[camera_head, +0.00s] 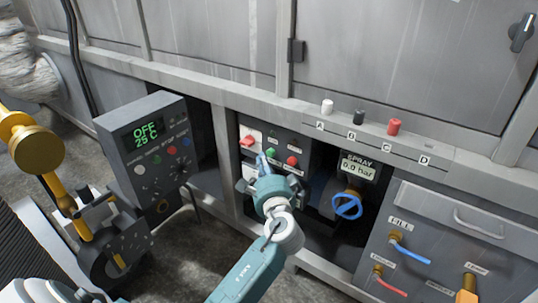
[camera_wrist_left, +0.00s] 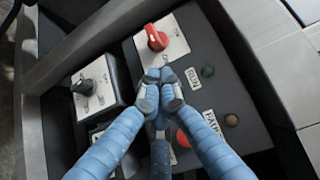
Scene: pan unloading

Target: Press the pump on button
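A dark control panel (camera_head: 305,148) sits in the machine's opening in the head view. It carries a red rotary switch (camera_head: 247,141), a green button (camera_head: 271,153) and a red button (camera_head: 292,160); small labels are too blurred to read there. My left gripper (camera_head: 262,165) is in front of the panel, close to the green button. In the left wrist view its fingertips (camera_wrist_left: 161,90) are together with nothing between them. They lie between the red switch (camera_wrist_left: 157,38) and red button (camera_wrist_left: 183,140), and the green button is hidden behind them. I cannot tell whether they touch it. My right gripper is out of view.
A grey control box (camera_head: 150,150) reading OFF, 25 C stands left. A SPRAY gauge (camera_head: 358,168) reading 0.0 bar and a blue valve wheel (camera_head: 347,206) are right of the panel. White, black and red knobs (camera_head: 394,127) stand on the ledge above. A frame post (camera_head: 224,155) borders the opening.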

